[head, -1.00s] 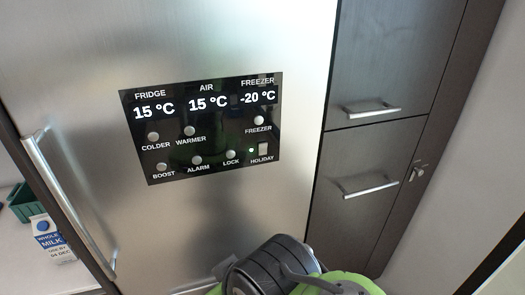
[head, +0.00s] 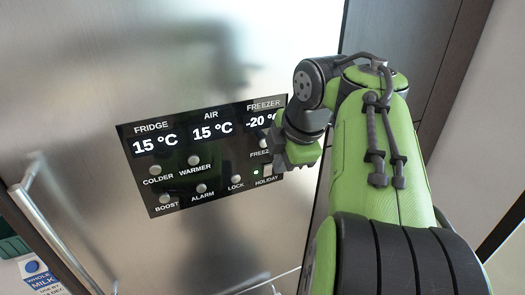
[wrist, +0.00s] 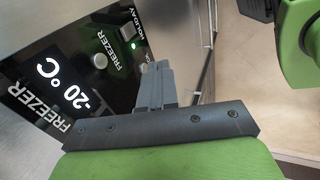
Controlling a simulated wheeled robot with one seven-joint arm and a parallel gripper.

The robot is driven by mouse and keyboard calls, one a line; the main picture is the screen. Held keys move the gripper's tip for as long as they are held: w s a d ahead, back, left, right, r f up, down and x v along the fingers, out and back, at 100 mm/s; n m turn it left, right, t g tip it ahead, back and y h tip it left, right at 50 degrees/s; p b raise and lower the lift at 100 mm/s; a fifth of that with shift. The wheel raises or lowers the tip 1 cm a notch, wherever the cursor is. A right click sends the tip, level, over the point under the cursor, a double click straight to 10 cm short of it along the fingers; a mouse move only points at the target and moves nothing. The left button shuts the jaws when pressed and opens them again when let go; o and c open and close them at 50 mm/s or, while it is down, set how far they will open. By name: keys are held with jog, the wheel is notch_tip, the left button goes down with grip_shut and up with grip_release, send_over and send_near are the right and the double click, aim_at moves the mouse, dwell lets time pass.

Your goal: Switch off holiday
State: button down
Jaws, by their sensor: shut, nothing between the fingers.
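The black fridge control panel (head: 215,168) shows FRIDGE 15 °C, AIR 15 °C and FREEZER -20 °C. The small pale HOLIDAY switch (wrist: 128,32) is at the panel's lower right corner, with a lit green lamp (head: 256,172) beside it. In the head view the switch is largely covered by my gripper (head: 281,160). In the wrist view my gripper (wrist: 157,85) has its grey fingers together, empty, pointing toward the panel edge close to the switch. I cannot tell whether the fingertips touch the panel.
The round FREEZER button (wrist: 99,61) is close to my fingers. COLDER, WARMER, BOOST, ALARM and LOCK buttons lie to the left. Dark cabinets (head: 412,35) stand right.

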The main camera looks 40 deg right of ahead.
aim_at(268, 171)
jog(key=shift+s+d+r+n, duration=0.2)
jog(key=shift+s+d+n, duration=0.05)
jog(key=shift+d, duration=0.3)
jog(key=shift+s+d+r+n, duration=0.15)
jog(key=shift+s+d+n, duration=0.1)
jog(key=shift+d, duration=0.25)
jog(key=w+d+f+b, duration=0.2)
jog(key=w+f, duration=0.6)
jog(key=shift+d+f, duration=0.2)
jog(key=shift+f, duration=0.1)
